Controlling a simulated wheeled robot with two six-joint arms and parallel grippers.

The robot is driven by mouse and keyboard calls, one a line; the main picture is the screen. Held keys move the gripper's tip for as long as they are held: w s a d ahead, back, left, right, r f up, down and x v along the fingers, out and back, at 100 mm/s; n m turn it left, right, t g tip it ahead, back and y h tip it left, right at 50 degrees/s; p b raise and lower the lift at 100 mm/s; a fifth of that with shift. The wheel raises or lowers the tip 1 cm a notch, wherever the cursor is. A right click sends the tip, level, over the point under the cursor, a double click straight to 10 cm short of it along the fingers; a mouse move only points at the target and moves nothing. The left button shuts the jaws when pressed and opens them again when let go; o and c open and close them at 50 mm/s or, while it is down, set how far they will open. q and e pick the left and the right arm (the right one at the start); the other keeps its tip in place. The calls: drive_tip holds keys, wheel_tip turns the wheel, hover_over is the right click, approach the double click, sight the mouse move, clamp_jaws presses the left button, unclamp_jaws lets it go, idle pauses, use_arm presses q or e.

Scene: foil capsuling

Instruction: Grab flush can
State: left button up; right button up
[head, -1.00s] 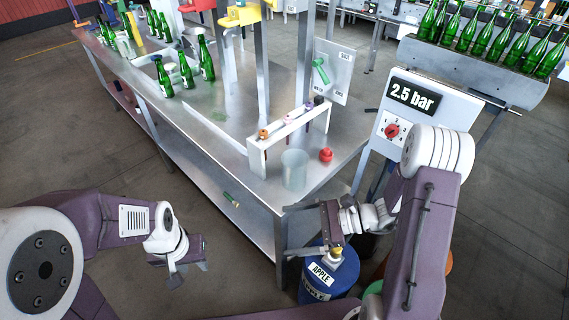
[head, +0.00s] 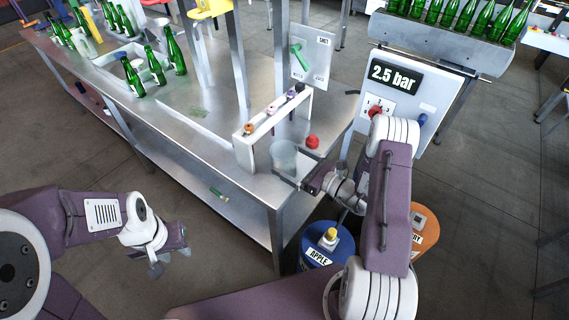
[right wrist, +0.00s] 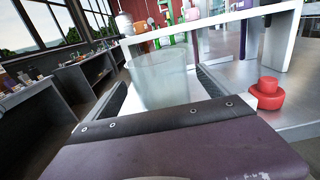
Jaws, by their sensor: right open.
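The flush can, a clear, pale cup-like cylinder (head: 284,157), stands upright on the bench's near corner, in front of the white rack. My right gripper (head: 289,174) is open at the can, reaching in from the right. In the right wrist view the can (right wrist: 160,82) stands between the two dark fingers, one on each side; whether they touch it I cannot tell. Its lower part is hidden by the gripper body. My left gripper (head: 172,260) hangs empty left of the bench, its fingers apart.
A red knob-like object (head: 313,142) sits close right of the can. The white rack (head: 246,150) with several coloured tools is just behind it. Blue (head: 318,245) and orange (head: 425,228) drums are below. Green bottles (head: 134,77) stand back left.

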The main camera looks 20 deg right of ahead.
sight(274, 155)
drive_tip(key=x, duration=0.3)
drive_tip(key=f+p+x, duration=0.1)
drive_tip(key=x, duration=0.2)
drive_tip(key=shift+f, duration=0.2)
drive_tip(key=c, duration=1.4)
drive_tip(key=shift+c, duration=0.2)
drive_tip(key=shift+r, duration=0.15)
